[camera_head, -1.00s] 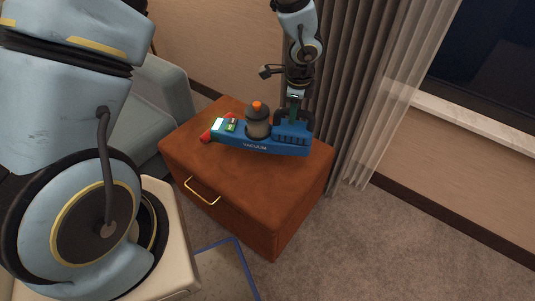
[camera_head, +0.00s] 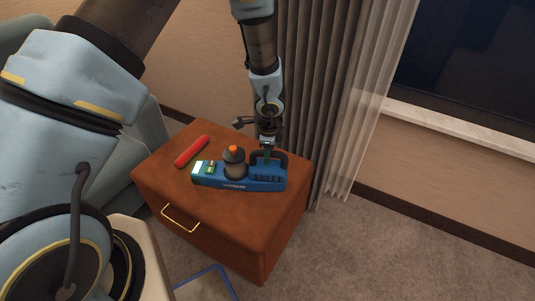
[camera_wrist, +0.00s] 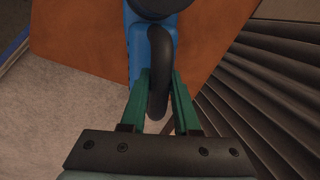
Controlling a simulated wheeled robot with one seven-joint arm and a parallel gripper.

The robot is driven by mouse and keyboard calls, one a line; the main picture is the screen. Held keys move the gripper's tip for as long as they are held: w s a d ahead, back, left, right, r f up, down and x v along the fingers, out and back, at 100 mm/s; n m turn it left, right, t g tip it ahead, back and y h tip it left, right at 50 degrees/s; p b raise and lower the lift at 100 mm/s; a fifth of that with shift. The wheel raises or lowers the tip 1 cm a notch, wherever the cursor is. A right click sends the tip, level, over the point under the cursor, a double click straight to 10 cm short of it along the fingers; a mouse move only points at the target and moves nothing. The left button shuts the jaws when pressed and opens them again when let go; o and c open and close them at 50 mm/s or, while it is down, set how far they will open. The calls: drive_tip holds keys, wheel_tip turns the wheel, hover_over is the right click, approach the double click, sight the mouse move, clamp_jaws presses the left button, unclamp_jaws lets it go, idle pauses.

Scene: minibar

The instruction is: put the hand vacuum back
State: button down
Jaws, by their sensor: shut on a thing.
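The hand vacuum (camera_head: 250,184) is blue with a dark canister, an orange knob and a black handle. It is at the top of the brown wooden cabinet (camera_head: 168,190), near its right side; I cannot tell whether its base touches the top. My gripper (camera_head: 267,154) comes down from above and is shut on the vacuum's handle. In the wrist view the green fingers of my gripper (camera_wrist: 158,90) stand on both sides of the black handle (camera_wrist: 158,85). Part of the blue body (camera_wrist: 140,50) shows beyond it.
A red cylindrical thing (camera_head: 192,151) lies on the cabinet top behind and left of the vacuum. Pleated curtains (camera_head: 325,90) hang close behind and right of the cabinet. A grey-blue armchair (camera_head: 150,130) stands to the left. A blue-edged thing (camera_head: 210,285) is on the floor in front.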

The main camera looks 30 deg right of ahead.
drive_tip(key=c, duration=0.7)
unclamp_jaws()
drive_tip(key=shift+o, duration=0.2)
drive_tip(key=shift+r, duration=0.1)
wheel_tip(320, 180, up, 12)
drive_tip(key=s+p, duration=0.2)
drive_tip(key=w+a+r+n, duration=0.3)
drive_tip(key=a+n, duration=0.1)
drive_tip(key=a, duration=0.3)
drive_tip(key=w+a+r+n+y, duration=0.1)
drive_tip(key=w+a+r+n, duration=0.25)
drive_tip(key=a, duration=0.35)
drive_tip(key=w+a+r+n, duration=0.2)
drive_tip(key=a+n, duration=0.2)
drive_tip(key=a, duration=0.4)
drive_tip(key=s+a+r+n, duration=0.2)
drive_tip(key=a+n, duration=0.4)
drive_tip(key=a, duration=0.2)
drive_tip(key=s+a+r+n, duration=0.2)
drive_tip(key=a+r+n, duration=0.1)
drive_tip(key=a+n, duration=0.4)
drive_tip(key=shift+s+a+r, duration=0.2)
drive_tip(key=shift+a+r, duration=0.05)
drive_tip(key=shift+a, duration=0.2)
